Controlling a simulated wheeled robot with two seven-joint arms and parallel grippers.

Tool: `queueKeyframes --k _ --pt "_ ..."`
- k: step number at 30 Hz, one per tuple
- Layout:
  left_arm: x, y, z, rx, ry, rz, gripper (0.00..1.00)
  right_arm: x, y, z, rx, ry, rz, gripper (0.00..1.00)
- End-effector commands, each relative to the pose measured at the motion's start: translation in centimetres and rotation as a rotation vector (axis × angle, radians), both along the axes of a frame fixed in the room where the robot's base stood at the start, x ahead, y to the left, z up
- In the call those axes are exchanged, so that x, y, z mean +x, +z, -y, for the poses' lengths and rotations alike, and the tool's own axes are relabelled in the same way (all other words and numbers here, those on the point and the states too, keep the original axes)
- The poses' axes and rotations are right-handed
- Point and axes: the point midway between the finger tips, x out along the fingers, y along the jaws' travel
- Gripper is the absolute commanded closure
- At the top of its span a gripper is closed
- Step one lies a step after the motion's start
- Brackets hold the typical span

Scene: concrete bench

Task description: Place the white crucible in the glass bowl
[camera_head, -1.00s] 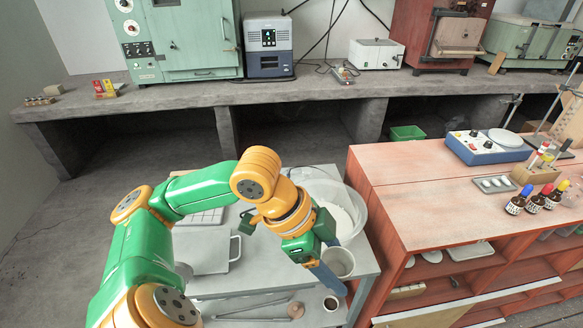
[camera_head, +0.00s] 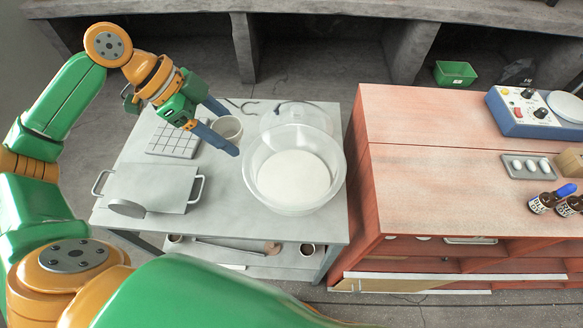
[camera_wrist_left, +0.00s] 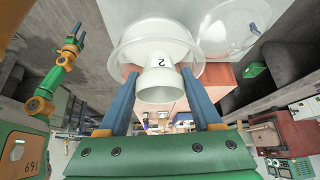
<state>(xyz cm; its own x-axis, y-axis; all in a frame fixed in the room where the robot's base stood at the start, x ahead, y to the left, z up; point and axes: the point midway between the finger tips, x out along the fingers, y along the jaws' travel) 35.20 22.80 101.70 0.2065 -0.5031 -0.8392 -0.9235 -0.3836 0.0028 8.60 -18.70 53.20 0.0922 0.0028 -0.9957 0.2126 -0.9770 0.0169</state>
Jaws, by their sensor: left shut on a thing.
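The white crucible (camera_head: 230,128) is an open cup held between the fingers of my left gripper (camera_head: 219,127). In the left wrist view the crucible (camera_wrist_left: 160,84) carries a dark "2" and sits between the blue fingers (camera_wrist_left: 160,104). The clear glass bowl (camera_head: 255,150) stands on the grey cart, with a white round layer inside. In the head view the crucible is left of and slightly behind the bowl, apart from it. The bowl (camera_wrist_left: 123,62) also shows behind the crucible in the wrist view. My right gripper (camera_wrist_left: 76,37) is small there, its fingers apart and empty.
A second clear glass dish (camera_head: 290,108) lies behind the bowl. The red cabinet (camera_head: 430,190) stands close on the right. Small cups are on the lower shelf.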

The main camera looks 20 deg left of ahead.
Motion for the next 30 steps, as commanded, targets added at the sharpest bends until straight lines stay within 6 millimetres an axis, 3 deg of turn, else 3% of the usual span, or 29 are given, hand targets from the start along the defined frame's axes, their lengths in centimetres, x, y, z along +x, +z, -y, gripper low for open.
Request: queueKeyframes --k 6,9,12,16,21,30 --pt "2.0 -2.4 7.1 -0.005 -0.011 0.001 0.89 -0.2 2.8 0.0 0.0 0.0 -0.004 0.41" --pt "2.6 -5.5 9.0 -0.004 -0.005 -0.004 0.89 -0.2 2.7 0.0 0.0 0.0 -0.004 0.41" --pt "3.1 -7.3 10.3 -0.003 -0.002 -0.002 0.89 -0.2 2.8 0.0 -0.001 0.0 -0.003 0.41" --pt "3.5 -9.0 11.6 -0.002 -0.003 -0.002 0.89 -0.1 3.0 0.0 0.0 0.0 -0.002 0.41" --pt "3.5 -11.8 11.4 0.001 0.0 -0.002 0.89 -0.1 3.8 0.0 0.0 0.0 -0.002 0.41" --pt "3.5 -12.2 11.3 0.0 0.001 0.001 0.89 0.0 3.5 0.0 -0.001 0.0 0.0 0.41"
